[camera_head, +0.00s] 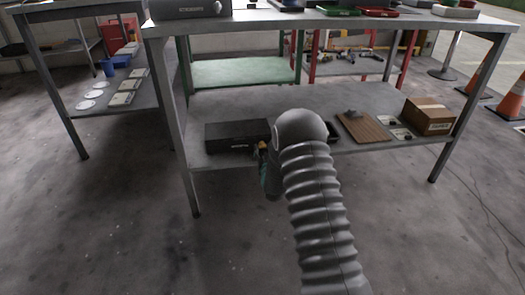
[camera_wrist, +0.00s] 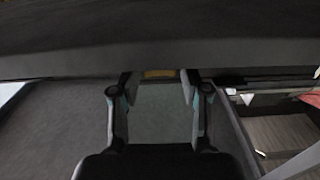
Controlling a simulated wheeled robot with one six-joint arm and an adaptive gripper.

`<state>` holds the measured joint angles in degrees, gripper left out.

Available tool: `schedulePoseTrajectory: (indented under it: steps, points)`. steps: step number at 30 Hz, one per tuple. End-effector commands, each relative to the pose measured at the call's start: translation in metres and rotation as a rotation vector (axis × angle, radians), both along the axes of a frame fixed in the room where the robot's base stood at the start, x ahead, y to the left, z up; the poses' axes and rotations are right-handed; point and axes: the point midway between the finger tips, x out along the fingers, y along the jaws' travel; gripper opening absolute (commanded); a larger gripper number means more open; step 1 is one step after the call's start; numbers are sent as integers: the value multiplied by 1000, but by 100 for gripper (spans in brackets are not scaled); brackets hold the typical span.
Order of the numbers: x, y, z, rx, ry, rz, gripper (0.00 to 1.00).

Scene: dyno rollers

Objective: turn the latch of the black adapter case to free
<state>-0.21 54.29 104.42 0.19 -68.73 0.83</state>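The black case (camera_head: 230,136) lies on the lower shelf, with a small pale label on its front that I cannot read clearly. Its dark front face (camera_wrist: 70,58) fills the top of the wrist view. A small brass-coloured piece (camera_wrist: 158,74), apparently the latch, shows at the lower edge of that face. My gripper (camera_wrist: 156,84) is open, with one finger on each side of this piece and visible space between the fingers. I cannot tell whether either fingertip touches it. In the head view my arm hides part of the gripper and the area right of the case.
The case lies on the metal lower shelf (camera_head: 366,100) beneath the tabletop (camera_head: 270,22). To the right are a brown board (camera_head: 363,128) and a cardboard box (camera_head: 428,118). A table leg (camera_head: 182,130) stands left of the case. The floor in front is clear.

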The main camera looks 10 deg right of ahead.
Motion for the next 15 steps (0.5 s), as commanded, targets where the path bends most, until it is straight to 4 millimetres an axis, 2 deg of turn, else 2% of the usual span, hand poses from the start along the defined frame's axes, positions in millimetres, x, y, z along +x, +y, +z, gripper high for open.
schedulePoseTrajectory:
  steps: [8, 11, 15]
  points:
    - [-5, -1, -1, -1, 2, -1, 46]
    - [-16, -1, 0, -1, 2, -1, 46]
    - [-42, -1, -1, 0, 4, -1, 46]
